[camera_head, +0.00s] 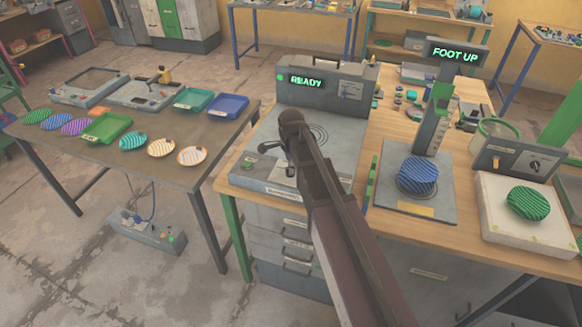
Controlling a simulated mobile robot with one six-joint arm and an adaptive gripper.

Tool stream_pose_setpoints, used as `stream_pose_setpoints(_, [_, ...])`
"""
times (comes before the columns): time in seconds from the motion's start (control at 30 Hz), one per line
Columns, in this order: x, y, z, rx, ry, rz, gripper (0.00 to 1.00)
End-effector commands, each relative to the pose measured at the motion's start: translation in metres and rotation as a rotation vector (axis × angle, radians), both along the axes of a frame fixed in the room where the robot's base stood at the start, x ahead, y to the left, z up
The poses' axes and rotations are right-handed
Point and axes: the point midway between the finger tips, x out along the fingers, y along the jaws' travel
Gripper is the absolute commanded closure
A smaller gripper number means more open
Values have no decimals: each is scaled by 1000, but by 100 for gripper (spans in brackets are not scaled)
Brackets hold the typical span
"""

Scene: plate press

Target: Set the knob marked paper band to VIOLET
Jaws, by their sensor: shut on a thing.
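A grey control box (512,157) at the right has a dark knob (534,166) on its front; its lettering is too small to read, so I cannot tell whether it is the paper band knob or where it points. My gripper (272,150) is at the end of my arm, low over the grey machine base (330,182) in the middle. It is far to the left of the control box. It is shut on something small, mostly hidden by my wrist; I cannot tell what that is.
A display (306,82) reads READY; another (455,55) reads FOOT UP. A blue striped disc (418,173) sits under the column, a green one (526,203) on the white block. The left table holds trays and several striped discs. Bare floor lies between the tables.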

Motion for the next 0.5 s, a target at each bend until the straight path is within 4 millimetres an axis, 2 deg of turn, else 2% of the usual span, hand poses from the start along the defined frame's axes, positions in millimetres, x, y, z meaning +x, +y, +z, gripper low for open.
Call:
stream_pose_setpoints(0.4, [-2, 0, -1, 1, 4, -13, 100])
stream_pose_setpoints(0.43, [-2, 0, -1, 1, 4, -13, 78])
stream_pose_setpoints(0.5, [-2, 0, -1, 1, 4, -13, 58])
